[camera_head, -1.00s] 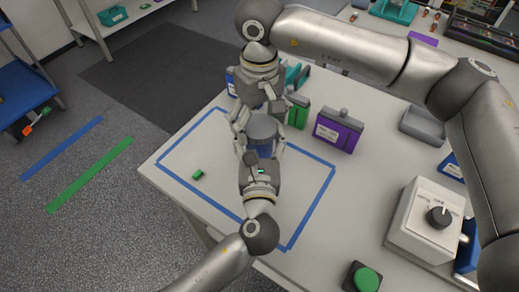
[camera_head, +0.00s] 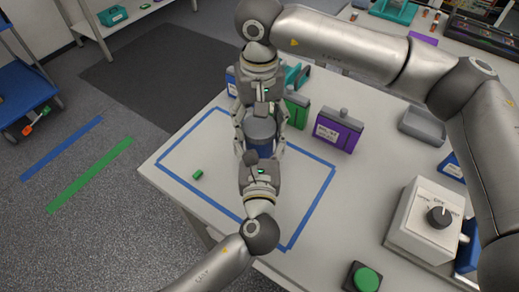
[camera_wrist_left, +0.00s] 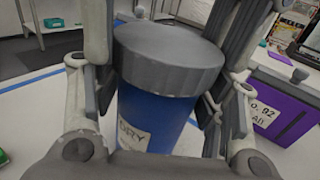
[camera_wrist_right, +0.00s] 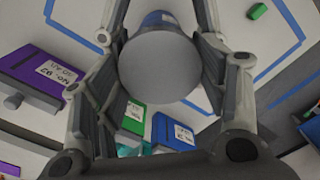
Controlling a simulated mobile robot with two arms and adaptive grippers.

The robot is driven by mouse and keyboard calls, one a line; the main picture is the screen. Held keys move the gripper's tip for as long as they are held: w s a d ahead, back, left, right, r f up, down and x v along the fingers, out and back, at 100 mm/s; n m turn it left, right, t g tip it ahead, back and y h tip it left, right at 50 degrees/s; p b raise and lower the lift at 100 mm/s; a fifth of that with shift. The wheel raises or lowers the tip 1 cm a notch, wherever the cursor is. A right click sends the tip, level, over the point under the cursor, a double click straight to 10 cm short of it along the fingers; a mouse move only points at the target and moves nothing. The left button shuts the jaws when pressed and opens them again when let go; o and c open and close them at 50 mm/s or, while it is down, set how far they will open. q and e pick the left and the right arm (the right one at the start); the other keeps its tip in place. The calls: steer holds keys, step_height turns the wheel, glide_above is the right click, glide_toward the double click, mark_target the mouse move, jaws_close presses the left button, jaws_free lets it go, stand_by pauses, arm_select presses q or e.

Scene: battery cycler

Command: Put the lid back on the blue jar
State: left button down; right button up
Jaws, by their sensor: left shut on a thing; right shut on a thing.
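The blue jar (camera_head: 264,149) stands on the white table inside the blue tape outline, its lettered label visible in the left wrist view (camera_wrist_left: 152,115). The grey lid (camera_head: 261,129) sits on top of the jar and looks level. My left gripper (camera_head: 263,152) is shut on the jar's body from the near side. My right gripper (camera_head: 261,122) comes from above and behind and is shut on the lid. The lid's round top also shows in the right wrist view (camera_wrist_right: 160,66), between the fingers, with a strip of blue jar behind it. Whether the lid is tight cannot be told.
A purple box (camera_head: 339,131) and a green box (camera_head: 296,110) stand behind and right of the jar. A small green piece (camera_head: 197,175) lies left of it. A white dial box (camera_head: 428,220) and a green button (camera_head: 366,279) are farther right.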

stand_by(0.8)
steer(key=o, duration=1.1)
steer(key=shift+r, duration=2.25)
steer(key=shift+c, duration=0.2)
steer(key=shift+r+n, duration=1.6)
steer(key=shift+n, duration=0.4)
